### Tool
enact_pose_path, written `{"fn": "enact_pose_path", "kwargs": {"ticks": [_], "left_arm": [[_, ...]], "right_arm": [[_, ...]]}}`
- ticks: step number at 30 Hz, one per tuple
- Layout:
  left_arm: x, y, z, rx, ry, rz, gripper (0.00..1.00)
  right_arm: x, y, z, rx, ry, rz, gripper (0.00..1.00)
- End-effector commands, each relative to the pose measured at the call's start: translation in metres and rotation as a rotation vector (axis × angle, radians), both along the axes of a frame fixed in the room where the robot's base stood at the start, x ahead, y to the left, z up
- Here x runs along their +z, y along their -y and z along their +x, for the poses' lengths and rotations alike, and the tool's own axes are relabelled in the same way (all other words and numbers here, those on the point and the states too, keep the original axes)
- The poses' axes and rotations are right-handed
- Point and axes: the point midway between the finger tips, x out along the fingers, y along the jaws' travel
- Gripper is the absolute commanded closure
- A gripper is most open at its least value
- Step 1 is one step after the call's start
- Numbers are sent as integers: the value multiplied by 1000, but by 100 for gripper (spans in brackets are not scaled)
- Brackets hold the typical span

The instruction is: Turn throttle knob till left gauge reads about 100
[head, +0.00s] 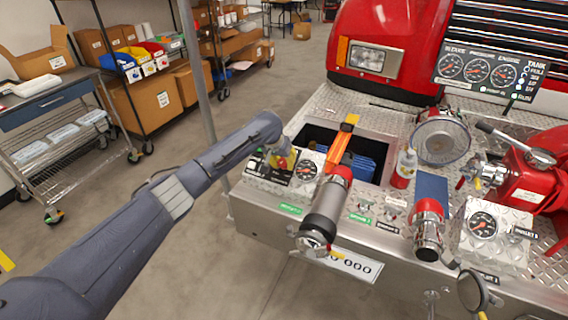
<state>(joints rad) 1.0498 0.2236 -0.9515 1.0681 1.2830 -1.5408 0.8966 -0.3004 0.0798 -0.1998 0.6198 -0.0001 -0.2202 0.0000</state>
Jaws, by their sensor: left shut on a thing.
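My left gripper (281,154) reaches in from the left and is shut at the left end of the bumper, over a small control box. Between its fingers is a small red and yellow part, which appears to be the throttle knob; the fingers hide most of it. My right gripper is not in view.
A nozzle with a red collar (326,212) lies just right of the left gauge. Behind it is an open bumper well (312,132) with an orange strap. A right gauge (483,225) and a gauge panel (490,72) stand farther right.

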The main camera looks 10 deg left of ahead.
Motion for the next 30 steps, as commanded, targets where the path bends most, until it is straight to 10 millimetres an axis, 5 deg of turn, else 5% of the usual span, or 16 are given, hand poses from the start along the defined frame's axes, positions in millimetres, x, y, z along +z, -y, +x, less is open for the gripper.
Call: {"fn": "enact_pose_path", "kwargs": {"ticks": [14,30], "left_arm": [[0,2,-1,-102,19,54,100],[-1,2,-1,-525,101,296,100]], "right_arm": [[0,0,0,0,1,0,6],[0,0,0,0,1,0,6]]}}
